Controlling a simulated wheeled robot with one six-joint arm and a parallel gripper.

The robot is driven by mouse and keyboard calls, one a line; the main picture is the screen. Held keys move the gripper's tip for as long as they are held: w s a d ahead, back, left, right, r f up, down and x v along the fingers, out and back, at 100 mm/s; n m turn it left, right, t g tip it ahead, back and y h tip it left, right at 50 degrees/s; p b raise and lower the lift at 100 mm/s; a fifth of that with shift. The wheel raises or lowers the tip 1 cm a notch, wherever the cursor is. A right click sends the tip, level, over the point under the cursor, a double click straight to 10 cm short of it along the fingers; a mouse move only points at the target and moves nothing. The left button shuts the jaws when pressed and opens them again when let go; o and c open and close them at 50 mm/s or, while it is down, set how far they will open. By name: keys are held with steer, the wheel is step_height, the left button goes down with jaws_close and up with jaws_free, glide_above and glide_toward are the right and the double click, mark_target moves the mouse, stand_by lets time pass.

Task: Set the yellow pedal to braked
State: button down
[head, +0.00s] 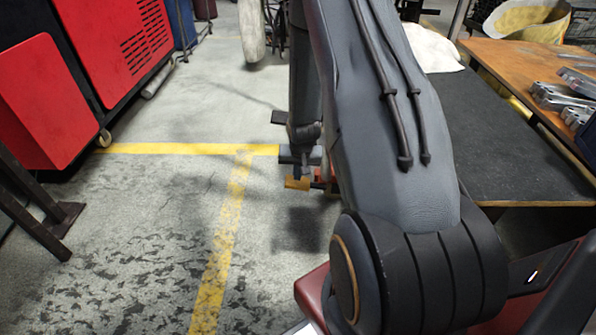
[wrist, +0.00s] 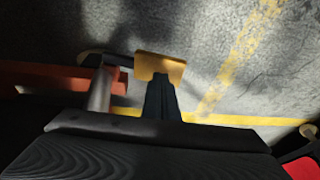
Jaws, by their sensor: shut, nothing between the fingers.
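The yellow pedal (head: 296,184) is a small flat plate low beside the dark-topped cart, partly behind my arm. In the wrist view the yellow pedal (wrist: 160,66) lies just beyond my fingertips, which overlap its near edge. My gripper (head: 302,175) points down over the pedal with its fingers together and empty. In the wrist view my gripper (wrist: 160,78) shows as dark, closed fingers. I cannot tell whether the tips touch the pedal. The pedal's pivot is hidden.
A red bar (wrist: 60,79) and a grey metal post (wrist: 101,90) stand left of my fingers in the wrist view. The dark tabletop (head: 500,150) is at right, by a wooden bench (head: 505,60) with metal brackets. Red cabinets (head: 45,100) stand left. The floor between is open, with yellow lines (head: 225,230).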

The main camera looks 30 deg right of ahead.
steer(key=shift+f, duration=0.45)
